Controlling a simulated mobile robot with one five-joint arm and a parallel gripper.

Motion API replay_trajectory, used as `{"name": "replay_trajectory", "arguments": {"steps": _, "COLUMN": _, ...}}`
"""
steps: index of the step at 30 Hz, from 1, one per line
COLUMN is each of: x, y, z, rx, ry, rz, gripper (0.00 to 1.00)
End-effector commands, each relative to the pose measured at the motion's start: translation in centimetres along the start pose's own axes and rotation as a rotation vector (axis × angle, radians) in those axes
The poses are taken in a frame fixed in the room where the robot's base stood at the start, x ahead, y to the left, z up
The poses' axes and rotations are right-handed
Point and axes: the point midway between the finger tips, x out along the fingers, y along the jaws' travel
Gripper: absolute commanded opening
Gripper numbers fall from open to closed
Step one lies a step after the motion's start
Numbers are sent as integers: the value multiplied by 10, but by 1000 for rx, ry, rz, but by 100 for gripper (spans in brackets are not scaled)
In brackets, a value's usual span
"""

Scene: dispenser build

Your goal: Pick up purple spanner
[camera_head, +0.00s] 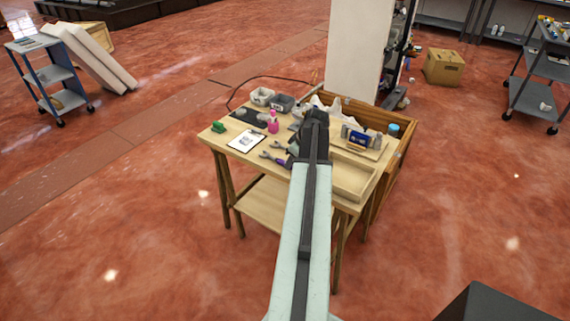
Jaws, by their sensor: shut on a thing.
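The purple spanner (281,162) shows at the front middle of the wooden table (222,141), just left of my arm. Its grey open jaw points left and its purple handle runs right toward my arm. My gripper (294,152) is dark and mostly hidden beside my arm; it is shut on the purple spanner at the handle's right end. I cannot tell whether the spanner still touches the tabletop.
A white sheet (246,140), a green item (217,127) and a pink bottle (273,122) are on the table's left half. Small grey bins (262,96) stand behind.

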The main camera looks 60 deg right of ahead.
Motion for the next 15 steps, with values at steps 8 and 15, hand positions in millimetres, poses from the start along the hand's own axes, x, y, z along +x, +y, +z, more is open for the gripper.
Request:
{"name": "replay_trajectory", "arguments": {"steps": 8, "x": 0, "y": 0, "z": 0, "rx": 0, "ry": 0, "rz": 0, "gripper": 0}}
{"name": "replay_trajectory", "arguments": {"steps": 15, "x": -6, "y": 0, "z": -2, "rx": 1, "ry": 0, "rz": 0, "gripper": 0}}
